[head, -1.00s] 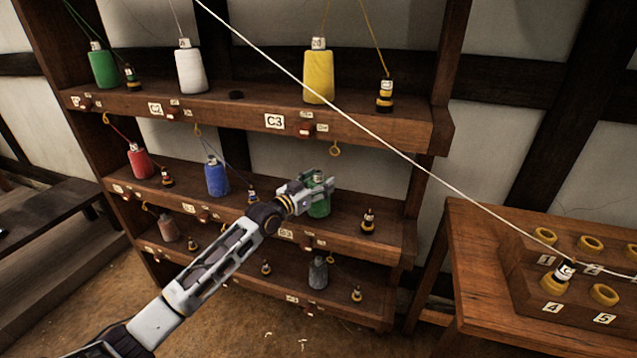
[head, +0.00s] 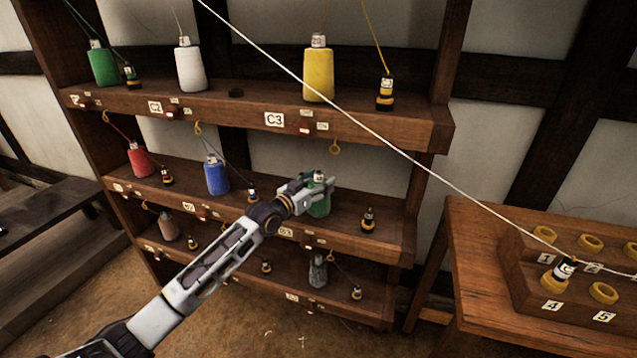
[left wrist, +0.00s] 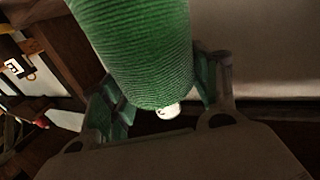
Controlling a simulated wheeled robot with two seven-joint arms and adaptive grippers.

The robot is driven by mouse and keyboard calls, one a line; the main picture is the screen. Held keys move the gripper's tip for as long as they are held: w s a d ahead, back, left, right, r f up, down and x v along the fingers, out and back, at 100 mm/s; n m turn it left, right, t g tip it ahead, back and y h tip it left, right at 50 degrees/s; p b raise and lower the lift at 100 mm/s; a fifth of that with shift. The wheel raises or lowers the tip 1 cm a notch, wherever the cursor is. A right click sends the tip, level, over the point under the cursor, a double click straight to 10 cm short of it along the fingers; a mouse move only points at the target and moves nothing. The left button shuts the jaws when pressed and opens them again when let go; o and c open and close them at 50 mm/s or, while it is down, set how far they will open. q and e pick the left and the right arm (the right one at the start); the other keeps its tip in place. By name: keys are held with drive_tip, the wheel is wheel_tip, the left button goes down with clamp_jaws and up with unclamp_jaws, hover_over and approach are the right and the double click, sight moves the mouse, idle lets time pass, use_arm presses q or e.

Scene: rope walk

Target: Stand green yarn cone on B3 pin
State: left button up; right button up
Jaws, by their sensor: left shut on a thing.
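The green yarn cone (head: 319,203) is at the right part of the middle shelf (head: 345,233) in the head view, partly hidden by my left gripper (head: 318,190). My left gripper is shut on the cone, one finger on each side of it. The cone looks upright in the head view. In the left wrist view the green cone (left wrist: 135,45) fills the upper middle, its white tip (left wrist: 168,111) between the fingers. The B3 label (head: 287,232) is on the shelf edge just below. The pin and the cone's base contact cannot be made out. My right gripper is not in view.
A small black-and-yellow bobbin (head: 368,220) stands right of the cone. A blue cone (head: 215,174) stands to the left. A white rope (head: 400,155) crosses in front diagonally. A table (head: 480,260) stands at right.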

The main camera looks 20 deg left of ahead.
use_arm(q)
drive_tip(key=shift+f, duration=0.2)
drive_tip(key=o, duration=1.2)
drive_tip(key=shift+c, duration=0.2)
drive_tip(key=shift+f, duration=0.1)
drive_tip(key=shift+s, duration=0.15)
drive_tip(key=p+v, duration=0.5)
drive_tip(key=v, duration=0.5)
drive_tip(key=shift+s+a+p, duration=0.2)
drive_tip(key=shift+s+p, duration=0.15)
idle(1.0)
